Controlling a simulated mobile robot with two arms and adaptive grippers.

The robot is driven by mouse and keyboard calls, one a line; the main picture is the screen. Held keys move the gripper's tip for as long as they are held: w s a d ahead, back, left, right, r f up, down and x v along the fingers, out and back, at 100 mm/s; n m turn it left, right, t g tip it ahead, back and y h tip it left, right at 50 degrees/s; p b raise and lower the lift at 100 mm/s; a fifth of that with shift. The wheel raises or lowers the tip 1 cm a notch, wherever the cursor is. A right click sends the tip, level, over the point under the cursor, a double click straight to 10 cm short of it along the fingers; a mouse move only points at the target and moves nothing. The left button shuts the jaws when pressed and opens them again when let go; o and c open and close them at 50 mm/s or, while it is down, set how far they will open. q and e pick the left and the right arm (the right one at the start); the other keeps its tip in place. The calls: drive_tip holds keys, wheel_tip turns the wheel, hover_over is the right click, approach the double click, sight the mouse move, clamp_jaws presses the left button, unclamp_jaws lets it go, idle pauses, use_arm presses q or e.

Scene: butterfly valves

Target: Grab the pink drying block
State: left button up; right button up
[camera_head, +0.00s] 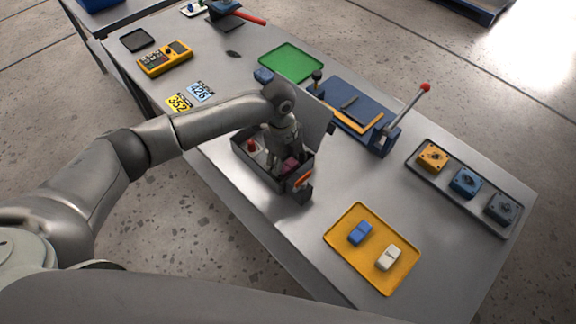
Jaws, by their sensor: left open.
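The pink drying block (290,164) lies inside a dark open case (251,172) on the grey table. My left arm reaches in from the left, and my left gripper (281,163) points down into the case at the block. The gripper is open. Its fingers partly hide the block, and I cannot tell whether they touch it. My right gripper is not in view.
The case's raised lid (317,118) stands behind the gripper. A yellow tray (345,262) with a blue and a white block is at the front right. A blue fixture (362,108) with a red-knobbed lever and a green tray (292,62) lie beyond the case.

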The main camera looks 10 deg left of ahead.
use_arm(q)
drive_tip(key=c, duration=0.7)
